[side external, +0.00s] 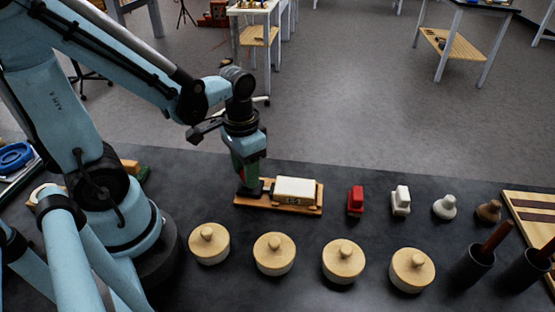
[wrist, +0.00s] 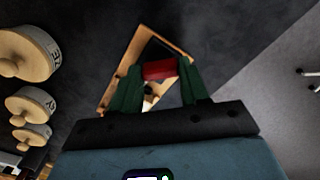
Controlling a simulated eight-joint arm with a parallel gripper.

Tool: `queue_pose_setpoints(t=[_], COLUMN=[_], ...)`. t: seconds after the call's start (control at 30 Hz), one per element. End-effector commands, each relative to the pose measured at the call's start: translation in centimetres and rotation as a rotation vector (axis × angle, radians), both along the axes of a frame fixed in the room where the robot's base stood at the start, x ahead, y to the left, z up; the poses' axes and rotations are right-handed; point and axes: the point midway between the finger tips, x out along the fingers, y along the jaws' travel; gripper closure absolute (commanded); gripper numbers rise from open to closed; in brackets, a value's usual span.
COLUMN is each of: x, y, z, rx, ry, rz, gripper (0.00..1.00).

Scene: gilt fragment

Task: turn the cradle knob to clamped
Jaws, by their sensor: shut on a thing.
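The cradle (side external: 302,211) is a low wooden board on the dark bench, in the middle of the side external view. A white block with a small marked label (side external: 290,199) sits on its right part. My gripper (side external: 248,184) points down at the cradle's left end. In the wrist view its green fingers (wrist: 158,75) are closed on both sides of a red piece, the cradle knob (wrist: 159,69). The wooden board (wrist: 118,77) shows around it. The fingers hide most of the knob in the side external view, and its setting cannot be read.
Several round wooden lidded pots (side external: 274,255) stand in a row in front of the cradle. To its right are a red piece (side external: 355,201), a white piece (side external: 400,200) and small knobbed weights (side external: 445,207). Dark cups (side external: 472,266) hold handles at the right.

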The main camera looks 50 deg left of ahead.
Motion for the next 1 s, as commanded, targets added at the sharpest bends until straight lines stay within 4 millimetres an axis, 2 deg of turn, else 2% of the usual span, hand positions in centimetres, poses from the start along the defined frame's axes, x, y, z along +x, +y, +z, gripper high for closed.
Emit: queue_pose_setpoints(t=[0.6,1.0], x=[0.05,0.06], y=[-0.02,-0.01], z=[-0.03,-0.04], rx=[-0.002,-0.001], ry=[-0.004,-0.004], rz=[0.56,0.766], gripper=[0.86,0.86])
